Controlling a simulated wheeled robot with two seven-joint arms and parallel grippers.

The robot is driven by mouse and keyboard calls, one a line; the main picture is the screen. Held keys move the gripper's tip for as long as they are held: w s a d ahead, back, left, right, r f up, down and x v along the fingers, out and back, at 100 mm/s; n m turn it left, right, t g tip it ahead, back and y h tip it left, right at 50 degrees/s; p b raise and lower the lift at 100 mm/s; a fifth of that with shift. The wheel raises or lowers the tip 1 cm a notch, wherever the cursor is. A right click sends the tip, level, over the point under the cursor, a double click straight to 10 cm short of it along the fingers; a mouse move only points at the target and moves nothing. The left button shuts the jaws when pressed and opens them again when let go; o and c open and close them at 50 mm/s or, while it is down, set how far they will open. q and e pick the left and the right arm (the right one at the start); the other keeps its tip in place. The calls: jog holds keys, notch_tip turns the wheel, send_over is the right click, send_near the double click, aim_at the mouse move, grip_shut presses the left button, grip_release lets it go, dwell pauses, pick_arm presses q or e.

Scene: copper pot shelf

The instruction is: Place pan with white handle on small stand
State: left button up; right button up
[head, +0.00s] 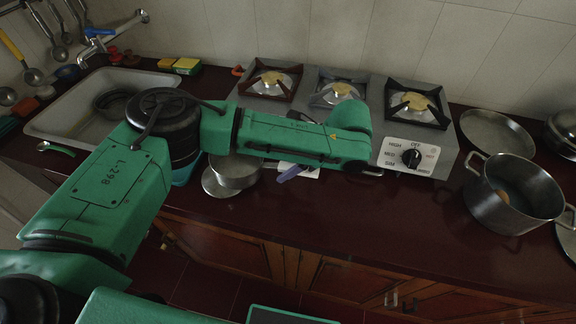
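My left arm (290,140) reaches in from the left and crosses in front of the stove, above the counter. Its far end hangs near the stove's front edge, and its fingers cannot be made out. I see no clear pan with a white handle. A small steel pan or pot (236,174) sits on the counter below my forearm, partly covered by it. A small white piece with a blue-purple bar (291,172) shows just right of it; I cannot tell what they belong to. No separate small stand is clear. My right gripper is out of view.
The stove (440,150) has several burners with dark grates and a black knob. A steel pot (513,193) and a round tray (496,134) stand right. A sink (60,122) with a dark pan (112,103) is left. The front middle counter (370,225) is clear.

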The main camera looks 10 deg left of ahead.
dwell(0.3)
pick_arm(q)
jog(key=shift+d+r, duration=0.3)
jog(key=shift+r, duration=0.05)
jog(key=v, duration=1.1)
jog(key=shift+r, duration=0.2)
jog(key=shift+s+f, duration=0.1)
jog(key=shift+f, duration=0.05)
